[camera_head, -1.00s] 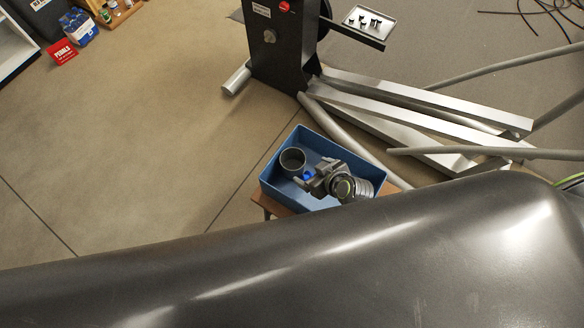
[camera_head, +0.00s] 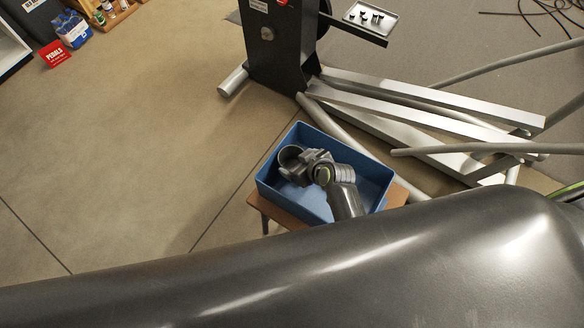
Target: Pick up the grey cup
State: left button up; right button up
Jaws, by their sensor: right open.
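The grey cup (camera_head: 289,154) stands in the left corner of a blue bin (camera_head: 361,167) in the camera_head view. Only its round rim and part of its inside show; its lower right side is hidden by my right gripper. My right gripper (camera_head: 294,170) is open, reaching into the bin from the right side with its fingers at the cup's near side. I cannot tell whether the fingers touch the cup. My left gripper is not in view.
The bin sits on a small wooden stool (camera_head: 268,211). Behind it stands a machine frame with silver rails (camera_head: 430,110), grey tubes and a small tray (camera_head: 371,17) of parts. A red sign (camera_head: 56,55) is at upper left. The floor on the left is clear.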

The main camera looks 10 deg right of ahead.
aim_at(285, 155)
jog(key=b+x, duration=0.3)
jog(key=shift+w, duration=0.15)
jog(key=shift+w+a+f+b, duration=0.15)
jog(key=shift+w+f+b, duration=0.3)
jog(key=shift+b, duration=0.2)
jog(key=shift+w+f, duration=0.1)
jog(key=shift+w, duration=0.1)
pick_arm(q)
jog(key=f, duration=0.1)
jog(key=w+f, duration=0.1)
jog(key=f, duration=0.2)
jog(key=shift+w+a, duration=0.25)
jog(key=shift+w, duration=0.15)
pick_arm(e)
jog(key=shift+a, duration=0.1)
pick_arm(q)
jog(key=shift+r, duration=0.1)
pick_arm(e)
jog(key=c, duration=1)
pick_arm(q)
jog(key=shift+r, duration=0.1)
